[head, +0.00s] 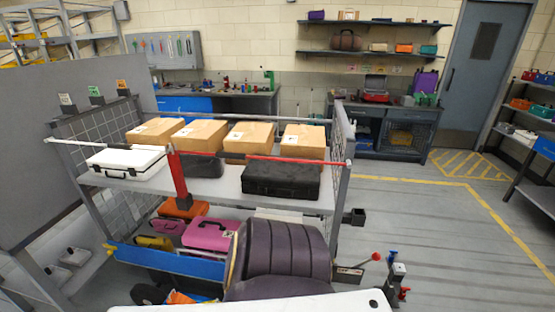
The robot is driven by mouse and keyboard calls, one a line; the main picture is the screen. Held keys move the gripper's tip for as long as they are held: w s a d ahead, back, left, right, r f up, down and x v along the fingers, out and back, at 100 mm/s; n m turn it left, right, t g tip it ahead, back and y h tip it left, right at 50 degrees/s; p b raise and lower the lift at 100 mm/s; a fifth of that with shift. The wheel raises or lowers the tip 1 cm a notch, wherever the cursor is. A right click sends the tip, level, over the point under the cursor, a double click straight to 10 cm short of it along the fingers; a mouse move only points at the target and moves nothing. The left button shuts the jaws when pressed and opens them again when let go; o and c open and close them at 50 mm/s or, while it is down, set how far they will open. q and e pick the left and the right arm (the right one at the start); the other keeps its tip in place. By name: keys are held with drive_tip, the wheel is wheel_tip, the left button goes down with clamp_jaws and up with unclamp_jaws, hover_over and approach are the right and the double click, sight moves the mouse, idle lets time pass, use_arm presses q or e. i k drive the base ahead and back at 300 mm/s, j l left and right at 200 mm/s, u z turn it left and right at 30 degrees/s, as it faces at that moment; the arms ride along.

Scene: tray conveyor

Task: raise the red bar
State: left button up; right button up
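A thin red bar (298,160) runs level along the front right of a grey rack's upper shelf (222,184), its right end at the right post. It passes just above and in front of a black case (281,180). I cannot tell whether the two red pieces are joined. A pale rail (95,145) runs along the shelf's front left. Neither of my grippers can be made out.
The upper shelf holds several cardboard boxes (200,134) and a white case (126,162). Below lie a pink case (209,234) and an orange case (183,208). A dark ribbed seat-like thing (280,255) blocks the lower front. Open floor (430,225) lies to the right.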

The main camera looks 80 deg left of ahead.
sight(219, 154)
drive_tip(key=u, duration=2.95)
